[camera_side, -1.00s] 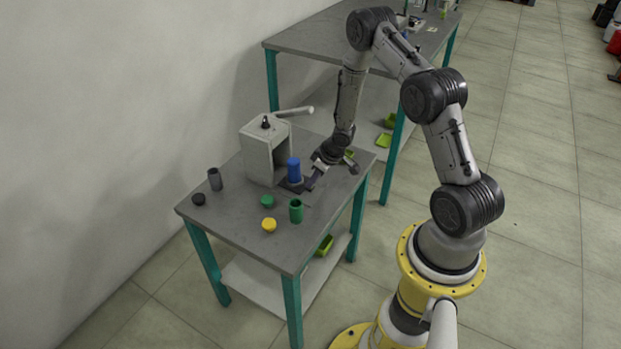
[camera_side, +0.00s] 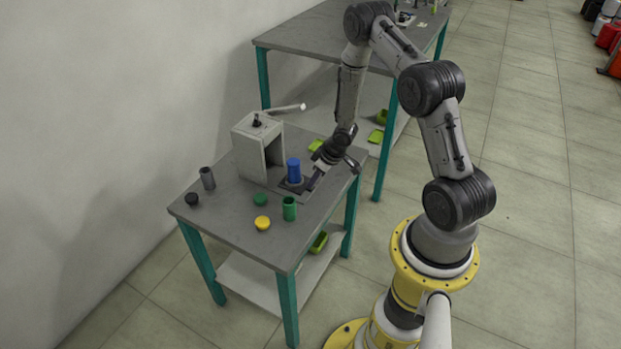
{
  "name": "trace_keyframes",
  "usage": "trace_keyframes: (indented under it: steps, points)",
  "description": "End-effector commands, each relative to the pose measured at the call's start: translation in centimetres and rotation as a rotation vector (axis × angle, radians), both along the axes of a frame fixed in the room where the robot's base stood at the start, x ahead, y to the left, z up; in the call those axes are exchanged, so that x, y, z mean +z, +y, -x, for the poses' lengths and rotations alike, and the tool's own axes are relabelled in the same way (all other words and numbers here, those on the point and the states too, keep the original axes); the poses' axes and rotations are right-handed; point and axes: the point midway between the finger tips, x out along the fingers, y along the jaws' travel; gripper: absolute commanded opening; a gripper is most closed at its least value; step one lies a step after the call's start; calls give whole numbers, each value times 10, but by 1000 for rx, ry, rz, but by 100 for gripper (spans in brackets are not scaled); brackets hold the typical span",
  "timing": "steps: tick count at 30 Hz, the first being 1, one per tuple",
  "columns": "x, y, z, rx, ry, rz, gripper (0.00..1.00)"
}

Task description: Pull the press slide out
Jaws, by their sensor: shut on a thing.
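The grey box-shaped press (camera_side: 248,152) stands upright on the small table, with a pale lever arm (camera_side: 288,108) sticking out from its top to the right. The press slide (camera_side: 287,187) is a dark, low plate at table level, outside the press's open right side. A blue cylinder (camera_side: 293,172) stands upright on the slide. My gripper (camera_side: 313,184) points down at the slide's right end, right of the blue cylinder, and is shut on the slide. The exact contact is small and partly hidden by the fingers.
A green cup (camera_side: 289,209), green cap (camera_side: 260,199), yellow cap (camera_side: 262,223), dark grey cylinder (camera_side: 207,178) and black cap (camera_side: 191,199) stand on the table (camera_side: 225,225) in front and to the left. A larger table (camera_side: 300,38) stands behind. The table's right edge is close to my gripper.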

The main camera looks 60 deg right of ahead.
Motion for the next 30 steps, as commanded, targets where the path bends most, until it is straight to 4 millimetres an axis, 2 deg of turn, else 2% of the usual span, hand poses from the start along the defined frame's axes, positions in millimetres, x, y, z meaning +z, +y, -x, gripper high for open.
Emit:
trace_keyframes:
  steps: [26,27,30]
  points:
    - [0,-1,10,-4,3,0,0]
    - [0,-1,10,-4,4,0,19]
    - [-1,-1,10,-4,3,0,37]
